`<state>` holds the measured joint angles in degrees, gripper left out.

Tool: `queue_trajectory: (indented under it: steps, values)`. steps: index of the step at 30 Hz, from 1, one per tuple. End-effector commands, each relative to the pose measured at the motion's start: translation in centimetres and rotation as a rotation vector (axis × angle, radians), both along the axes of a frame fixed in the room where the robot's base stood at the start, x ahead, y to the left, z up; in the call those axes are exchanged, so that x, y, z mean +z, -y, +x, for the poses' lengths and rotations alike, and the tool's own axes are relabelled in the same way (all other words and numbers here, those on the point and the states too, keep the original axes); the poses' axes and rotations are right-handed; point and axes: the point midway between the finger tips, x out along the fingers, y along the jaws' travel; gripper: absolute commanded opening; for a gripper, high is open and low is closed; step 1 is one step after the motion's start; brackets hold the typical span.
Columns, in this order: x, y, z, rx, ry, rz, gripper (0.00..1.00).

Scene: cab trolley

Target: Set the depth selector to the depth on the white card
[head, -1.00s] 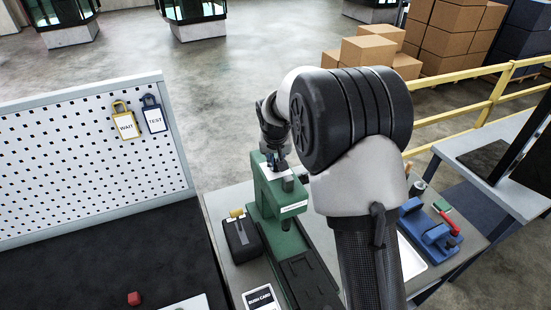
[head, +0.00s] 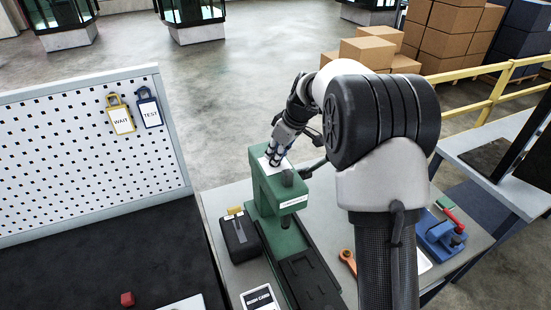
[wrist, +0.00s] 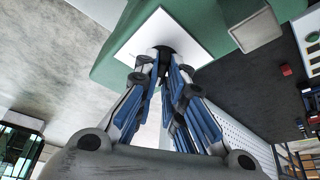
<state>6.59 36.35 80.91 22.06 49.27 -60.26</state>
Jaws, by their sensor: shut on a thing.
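The green press (head: 268,190) stands on the table and has a white plate (wrist: 150,30) on its top. A small dark knob (wrist: 166,50), apparently the depth selector, sits on this plate. My gripper (head: 271,163) is at the plate, its fingers closed on the knob in the wrist view (wrist: 164,58). The fingers hide most of the knob, and no scale marks or pointer can be read. A card (head: 262,299) with a dark header, seemingly "BUSH CARD", lies at the table's front edge, cut off by the picture; no depth is readable.
A black box (head: 240,238) with a yellow part stands left of the press. An orange tool (head: 347,258) and a blue fixture (head: 438,235) with a red handle lie to the right. A pegboard (head: 80,160) holds WAIT and TEST tags. My arm covers part of the table.

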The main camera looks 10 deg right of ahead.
Motion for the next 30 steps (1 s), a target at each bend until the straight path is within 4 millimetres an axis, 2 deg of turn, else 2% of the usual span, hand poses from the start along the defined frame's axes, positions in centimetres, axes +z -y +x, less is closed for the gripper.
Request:
queue_trajectory:
  steps: [6,13,30]
  values:
    - [-0.10,0.15,0.06,0.146,-0.001,-0.001,0.00]
    - [-0.06,0.12,0.05,0.240,-0.001,-0.002,0.00]
    - [-0.06,0.12,0.02,0.282,-0.001,-0.003,0.00]
